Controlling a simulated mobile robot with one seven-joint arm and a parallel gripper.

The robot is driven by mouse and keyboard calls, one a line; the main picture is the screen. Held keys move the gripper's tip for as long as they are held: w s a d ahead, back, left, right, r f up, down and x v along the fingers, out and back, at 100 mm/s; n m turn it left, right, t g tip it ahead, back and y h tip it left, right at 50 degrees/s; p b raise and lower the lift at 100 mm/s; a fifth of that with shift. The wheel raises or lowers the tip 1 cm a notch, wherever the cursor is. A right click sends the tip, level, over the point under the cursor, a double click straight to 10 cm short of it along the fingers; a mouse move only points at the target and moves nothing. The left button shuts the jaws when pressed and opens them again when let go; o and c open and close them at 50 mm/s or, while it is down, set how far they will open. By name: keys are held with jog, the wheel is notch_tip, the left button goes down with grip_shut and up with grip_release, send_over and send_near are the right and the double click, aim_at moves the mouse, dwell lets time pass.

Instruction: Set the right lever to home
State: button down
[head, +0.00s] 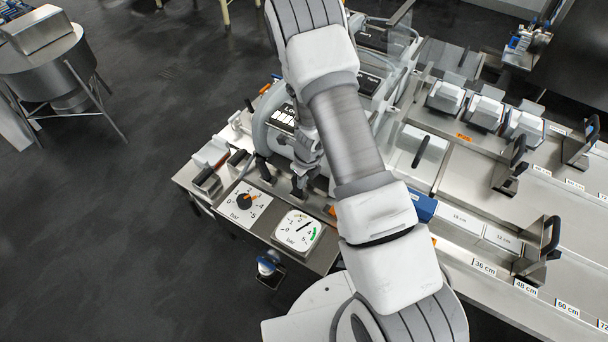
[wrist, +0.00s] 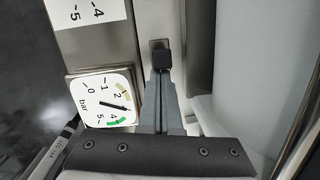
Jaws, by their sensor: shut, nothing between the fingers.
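The right lever, a small black knob (wrist: 161,59) on a steel plate, shows in the wrist view just past my fingertips. My gripper (wrist: 160,78) is shut and empty, with its grey fingers pointing at the lever. I cannot tell whether they touch it. In the head view my gripper (head: 298,187) is low over the front panel, and my arm and fingers hide most of the right lever. A second dark lever (head: 263,169) stands upright to the left of it.
A pressure gauge (head: 298,230) sits in front of the levers; it also shows in the wrist view (wrist: 103,100). An orange-marked dial (head: 245,202) is left of it. A light machine housing (head: 268,122) rises close behind. Steel tracks with black-handled stops (head: 510,168) lie to the right.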

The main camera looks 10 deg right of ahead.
jog(key=shift+w+a+r+p, duration=0.1)
jog(key=shift+w+a+p, duration=0.35)
jog(key=shift+p, duration=0.2)
jog(key=shift+w+a, duration=0.3)
jog(key=shift+a, duration=0.05)
jog(key=shift+r, duration=0.1)
